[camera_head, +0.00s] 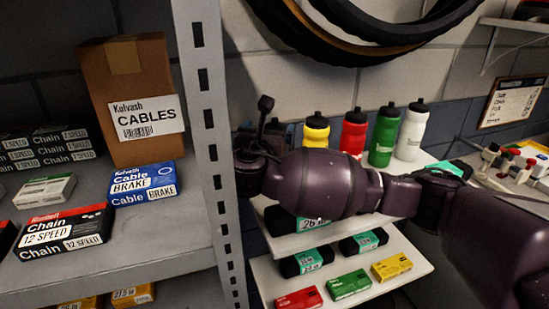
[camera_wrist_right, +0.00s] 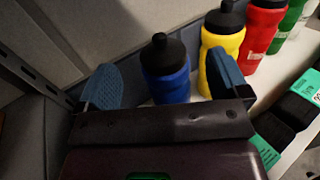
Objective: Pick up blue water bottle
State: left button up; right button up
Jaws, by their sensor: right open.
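The blue water bottle (camera_wrist_right: 168,84) has a black cap and stands upright in the right wrist view. My right gripper (camera_wrist_right: 163,72) is open, with one blue-padded finger to the left of the bottle and the other to its right. Gaps show on both sides, and nothing is held. In the head view my right arm reaches in from the right, and its gripper end (camera_head: 264,137) is by the shelf post. There the bottle is mostly or wholly hidden behind my arm. My left gripper is not in view.
A yellow bottle (camera_head: 316,130) stands close beside the blue one, right behind my right finger in the wrist view. A red bottle (camera_head: 353,133), a green bottle (camera_head: 383,136) and a white bottle (camera_head: 411,134) continue the row. A grey shelf post (camera_head: 208,110) stands close left.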

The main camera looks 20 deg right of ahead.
aim_at(274, 121)
jog(key=shift+p+x, duration=0.6)
jog(key=shift+x, duration=2.6)
jog(key=c, duration=1.3)
jog(key=shift+o, duration=0.2)
jog(key=shift+r, duration=0.1)
